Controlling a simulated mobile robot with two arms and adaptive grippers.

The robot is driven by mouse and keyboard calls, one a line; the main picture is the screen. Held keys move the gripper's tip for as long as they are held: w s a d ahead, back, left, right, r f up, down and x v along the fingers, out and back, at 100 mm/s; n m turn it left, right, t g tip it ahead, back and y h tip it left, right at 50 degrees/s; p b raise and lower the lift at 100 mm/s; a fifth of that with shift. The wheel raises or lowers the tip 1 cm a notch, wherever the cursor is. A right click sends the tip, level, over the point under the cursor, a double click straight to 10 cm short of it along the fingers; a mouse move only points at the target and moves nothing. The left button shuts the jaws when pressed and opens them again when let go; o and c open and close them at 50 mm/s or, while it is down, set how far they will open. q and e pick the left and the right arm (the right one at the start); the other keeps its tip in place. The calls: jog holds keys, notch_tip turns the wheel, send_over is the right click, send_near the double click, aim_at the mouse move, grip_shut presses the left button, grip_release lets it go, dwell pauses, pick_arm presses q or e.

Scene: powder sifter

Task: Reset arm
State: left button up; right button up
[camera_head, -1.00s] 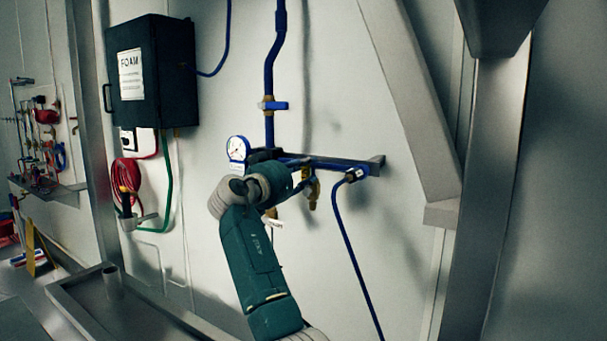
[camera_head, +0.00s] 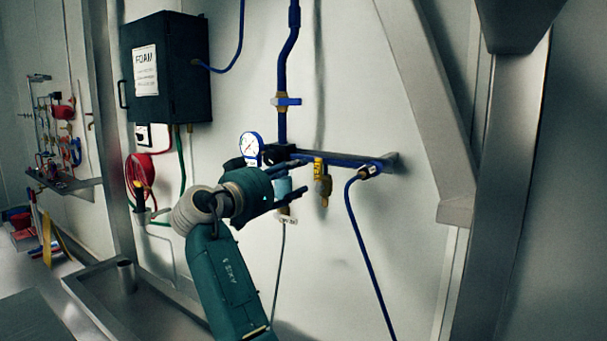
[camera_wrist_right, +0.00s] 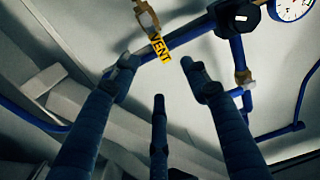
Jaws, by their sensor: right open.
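My right gripper (camera_head: 303,178) is open in front of the blue wall pipe (camera_head: 345,160), just left of a brass valve (camera_head: 325,188) with a yellow tag (camera_head: 318,167). In the right wrist view its three spread fingers (camera_wrist_right: 158,75) have nothing between them. The tag there reads VENT (camera_wrist_right: 160,46) and shows just beyond the fingertips; no contact is visible. A brass valve (camera_wrist_right: 147,18) is above it. My left gripper is not in view.
A round gauge (camera_head: 250,147) sits on the pipe behind my right gripper. A blue hose (camera_head: 362,235) hangs to the right. A black FOAM box (camera_head: 165,67) is on the wall at left. A slanted metal beam (camera_head: 425,100) and post (camera_head: 500,180) stand at right.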

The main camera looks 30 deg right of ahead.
jog(key=shift+s+a, duration=0.25)
jog(key=shift+a, duration=0.2)
